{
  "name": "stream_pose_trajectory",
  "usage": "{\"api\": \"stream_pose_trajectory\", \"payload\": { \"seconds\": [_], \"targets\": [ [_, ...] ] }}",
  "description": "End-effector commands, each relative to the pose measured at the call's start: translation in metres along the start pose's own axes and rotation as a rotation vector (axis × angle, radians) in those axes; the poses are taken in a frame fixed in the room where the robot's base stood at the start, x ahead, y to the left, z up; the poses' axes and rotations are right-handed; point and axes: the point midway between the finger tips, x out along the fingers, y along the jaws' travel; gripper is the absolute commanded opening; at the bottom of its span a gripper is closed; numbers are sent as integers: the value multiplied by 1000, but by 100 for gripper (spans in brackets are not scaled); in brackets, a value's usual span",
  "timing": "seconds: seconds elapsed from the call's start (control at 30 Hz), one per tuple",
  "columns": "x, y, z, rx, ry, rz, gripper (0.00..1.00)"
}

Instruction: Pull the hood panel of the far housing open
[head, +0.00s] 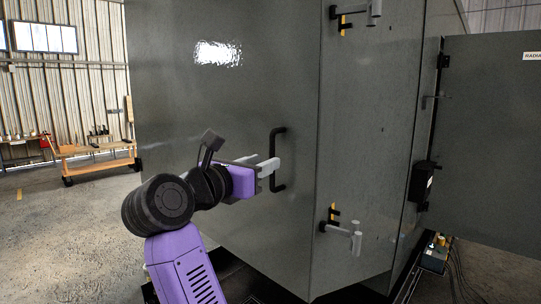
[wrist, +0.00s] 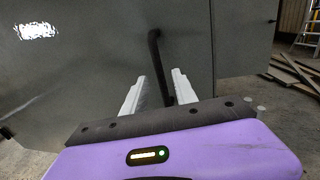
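The hood panel (head: 225,110) is a large dark grey metal face on the housing, and it also fills much of the wrist view (wrist: 100,60). A black vertical bar handle (head: 281,130) stands near its right edge. My gripper (head: 268,166) is at the handle's mid to lower part. In the wrist view, the two pale fingers of my gripper (wrist: 157,92) are spread apart, with the handle (wrist: 154,48) running between them. A gap shows beside the handle, so the fingers are not closed on it. The handle's lower end is partly hidden behind the gripper body.
Grey latch handles (head: 342,232) with yellow marks stick out on the side face at right. An open grey door (head: 490,130) stands far right. A wooden cart (head: 95,150) stands at back left, with clear floor (head: 60,220) before it.

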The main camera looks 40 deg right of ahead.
Motion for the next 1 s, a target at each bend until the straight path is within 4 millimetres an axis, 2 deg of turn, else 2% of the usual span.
{"api": "stream_pose_trajectory", "payload": {
  "seconds": [0.1,0.3,0.67,0.83,1.0],
  "targets": [
    [20,-1,3,-3,-1,-3,34],
    [40,0,2,-3,-2,-2,34],
    [45,0,0,-2,-2,1,34],
    [45,0,0,-2,-2,0,1],
    [45,0,0,-2,-2,0,0]
  ]
}}
